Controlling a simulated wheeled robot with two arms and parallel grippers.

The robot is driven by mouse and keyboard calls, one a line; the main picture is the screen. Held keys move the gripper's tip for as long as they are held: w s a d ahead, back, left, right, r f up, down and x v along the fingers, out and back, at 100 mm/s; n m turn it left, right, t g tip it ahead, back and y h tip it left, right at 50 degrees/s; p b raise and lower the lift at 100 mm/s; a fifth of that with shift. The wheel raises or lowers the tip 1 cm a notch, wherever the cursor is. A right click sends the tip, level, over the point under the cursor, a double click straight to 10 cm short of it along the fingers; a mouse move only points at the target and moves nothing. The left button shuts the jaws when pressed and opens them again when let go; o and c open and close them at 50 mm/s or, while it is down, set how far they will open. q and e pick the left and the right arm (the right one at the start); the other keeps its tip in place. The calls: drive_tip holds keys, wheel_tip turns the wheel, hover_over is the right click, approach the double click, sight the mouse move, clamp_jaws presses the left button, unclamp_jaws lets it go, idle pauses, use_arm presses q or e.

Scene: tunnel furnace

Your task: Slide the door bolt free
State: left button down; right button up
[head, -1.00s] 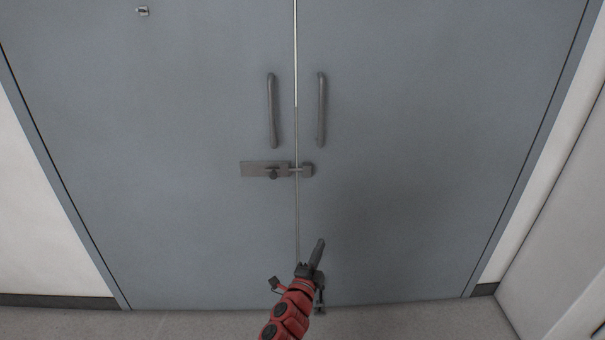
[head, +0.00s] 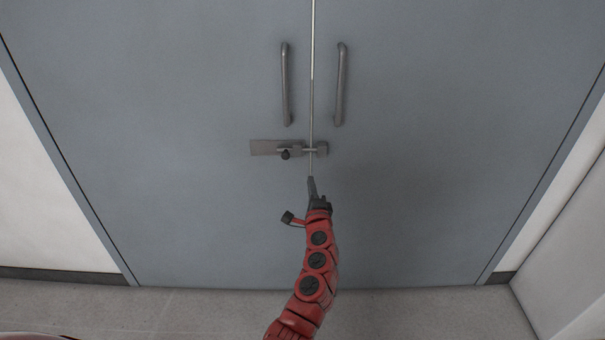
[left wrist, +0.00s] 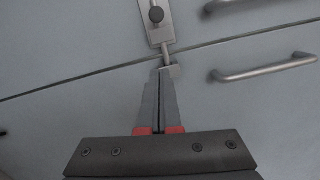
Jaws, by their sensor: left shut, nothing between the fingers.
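The door bolt (head: 285,152) is a grey metal plate with a sliding rod and a dark round knob, on the left door leaf. In the left wrist view the bolt knob (left wrist: 156,14) is at the top, above my fingers. My left gripper (head: 311,180) is shut and empty, just below the catch and right of the knob. In the left wrist view its fingertips (left wrist: 167,72) overlap the catch in the picture; I cannot tell whether they touch. My right gripper is not in view.
Two vertical handles, left (head: 286,84) and right (head: 341,84), stand above the bolt on the grey double doors. White walls flank the doors. The speckled floor (head: 220,312) is clear in front.

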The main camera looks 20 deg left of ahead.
use_arm(q)
drive_tip(key=b, duration=0.4)
approach(293, 152)
drive_tip(key=w+d+f, duration=0.1)
drive_tip(key=w+d, duration=0.1)
drive_tip(key=w, duration=0.2)
drive_tip(key=a+p, duration=0.1)
drive_tip(key=a+r+p, duration=0.1)
drive_tip(key=shift+w+a, duration=0.1)
drive_tip(key=shift+a, duration=0.25)
drive_tip(key=shift+a+r, duration=0.1)
drive_tip(key=shift+a, duration=0.3)
